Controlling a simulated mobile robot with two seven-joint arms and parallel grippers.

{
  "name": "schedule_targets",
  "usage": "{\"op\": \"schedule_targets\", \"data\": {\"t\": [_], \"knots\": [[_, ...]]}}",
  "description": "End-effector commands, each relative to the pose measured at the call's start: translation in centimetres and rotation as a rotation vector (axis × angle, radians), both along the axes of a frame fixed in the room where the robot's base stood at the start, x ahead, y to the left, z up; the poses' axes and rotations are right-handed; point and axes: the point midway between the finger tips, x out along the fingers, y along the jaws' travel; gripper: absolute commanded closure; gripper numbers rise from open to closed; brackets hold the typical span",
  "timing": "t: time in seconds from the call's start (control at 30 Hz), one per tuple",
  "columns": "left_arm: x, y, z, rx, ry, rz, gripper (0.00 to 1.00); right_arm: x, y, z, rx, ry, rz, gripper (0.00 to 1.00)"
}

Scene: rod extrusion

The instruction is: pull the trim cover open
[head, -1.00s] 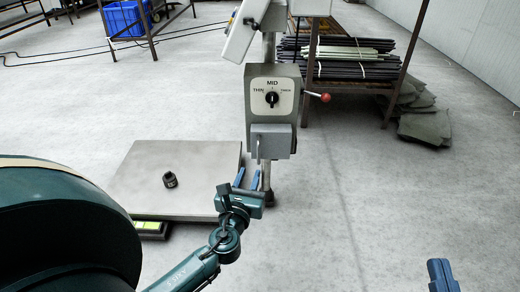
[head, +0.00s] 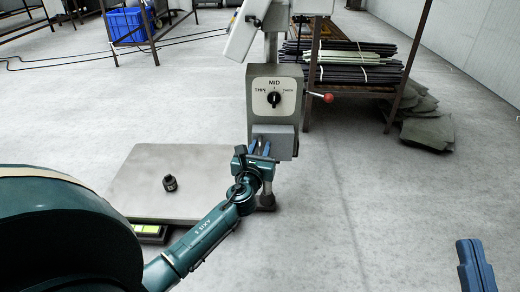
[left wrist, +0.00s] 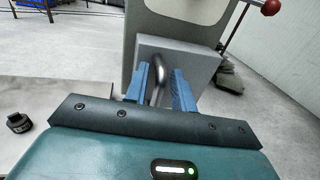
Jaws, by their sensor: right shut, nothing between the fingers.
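The trim cover (head: 283,138) is a grey block low on the front of the control box (head: 274,92), below the dial marked MID. It also shows in the left wrist view (left wrist: 185,52), with a curved metal handle (left wrist: 158,78) standing out from it. My left gripper (head: 260,146) is at the cover's front. In the left wrist view its two blue fingers (left wrist: 160,84) are apart, one on each side of the handle; I cannot make out contact. My right gripper (head: 475,265) is shut and empty at the lower right, well away from the box.
A grey plate (head: 140,195) with a small black cylinder (head: 170,183) on it lies left of the box. A red-knobbed lever (head: 327,97) sticks out on the box's right. A rack of rods (head: 345,65) stands behind.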

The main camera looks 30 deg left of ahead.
Motion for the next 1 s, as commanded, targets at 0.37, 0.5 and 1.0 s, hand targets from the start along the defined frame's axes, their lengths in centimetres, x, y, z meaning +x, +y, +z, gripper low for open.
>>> {"op": "schedule_targets", "data": {"t": [0.37,0.5,1.0], "knots": [[0.0,-0.1,0.0,0.0,-0.001,-0.002,1.0,0.0,0.0,0.1,-0.006,-0.003,0.002,1.0],[0.0,-0.2,0.0,0.0,-0.001,-0.004,1.0,0.0,0.0,0.1,-0.005,-0.004,0.003,1.0],[-0.2,-1.1,0.1,0.0,0.0,-0.013,1.0,0.0,0.0,0.4,0.001,0.004,0.001,1.0]]}}
